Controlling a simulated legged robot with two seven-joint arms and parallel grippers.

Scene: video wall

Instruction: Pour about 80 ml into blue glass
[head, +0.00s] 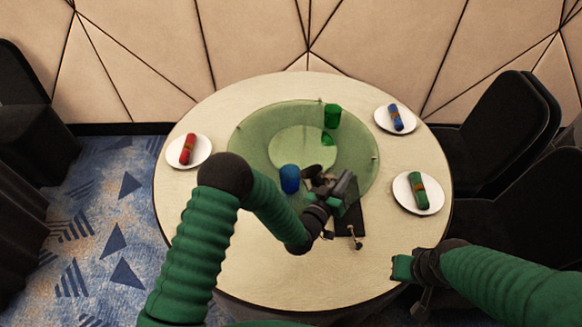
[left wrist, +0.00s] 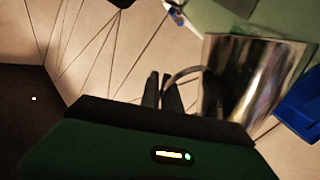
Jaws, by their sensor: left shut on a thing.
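A blue glass (head: 290,178) stands on the green glass turntable (head: 250,130), just left of my left gripper (head: 322,184). The blue glass also shows at the right edge of the left wrist view (left wrist: 302,104). My left gripper is shut on the handle of a shiny metal jug (left wrist: 240,80). In the head view the jug (head: 345,184) is partly hidden by the gripper and close to the blue glass. I cannot tell the jug's tilt, its fill, or any liquid in the glass. My right gripper (head: 408,272) is by the table's front right edge; its jaws do not show clearly.
A green glass (head: 332,114) stands at the turntable's back. White plates with rolled red (head: 188,149), blue (head: 395,117) and green (head: 418,190) napkins lie around the round table (head: 200,240). A dark mat (head: 350,222) lies at the front. Black chairs (head: 495,115) stand at right.

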